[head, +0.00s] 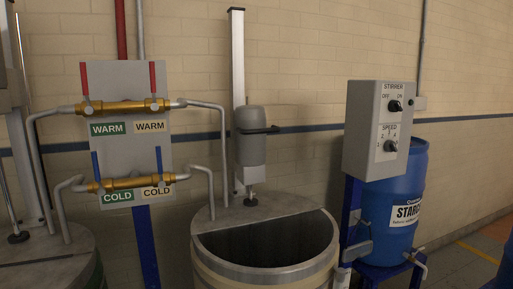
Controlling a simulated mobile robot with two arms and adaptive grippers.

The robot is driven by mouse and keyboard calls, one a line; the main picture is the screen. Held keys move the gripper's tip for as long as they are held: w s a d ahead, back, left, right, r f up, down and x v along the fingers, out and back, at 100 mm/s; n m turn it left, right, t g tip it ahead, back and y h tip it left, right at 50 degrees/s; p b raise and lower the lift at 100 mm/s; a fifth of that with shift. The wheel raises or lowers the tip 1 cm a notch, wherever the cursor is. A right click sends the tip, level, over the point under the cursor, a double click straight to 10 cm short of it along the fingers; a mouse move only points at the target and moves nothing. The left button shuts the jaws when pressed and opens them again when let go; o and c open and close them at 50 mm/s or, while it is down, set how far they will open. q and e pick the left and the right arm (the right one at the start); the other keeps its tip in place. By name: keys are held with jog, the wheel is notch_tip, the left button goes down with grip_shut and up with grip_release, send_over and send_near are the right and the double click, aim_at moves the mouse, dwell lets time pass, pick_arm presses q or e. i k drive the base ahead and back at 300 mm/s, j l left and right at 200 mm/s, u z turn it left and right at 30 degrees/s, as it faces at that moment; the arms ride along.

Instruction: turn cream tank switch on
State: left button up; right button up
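A grey control box (362,130) marked STIRRER stands right of the middle in the head view. Its upper black knob (395,105) sits below the words OFF and ON; its setting is too small to read. A second black knob (390,146) is under the word SPEED. An open round tank (215,222) with a pale rim stands left of and below the box. No label naming the cream tank is legible. Neither of my grippers is in view.
A grey stirrer motor (250,145) hangs on a white post (238,60) above the tank. A blue STARCH barrel (410,185) stands behind the box. A panel (130,140) with WARM and COLD valves is at left. Free floor (455,265) shows at lower right.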

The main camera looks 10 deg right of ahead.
aim_at(393, 105)
jog(key=l+z, duration=0.15)
jog(key=z, duration=1)
jog(key=i+l, duration=0.15)
jog(key=l, duration=0.25)
jog(key=i+l, duration=0.15)
jog(key=l, duration=0.2)
jog(key=i+l, duration=0.15)
jog(key=l, duration=0.25)
jog(key=z, duration=0.05)
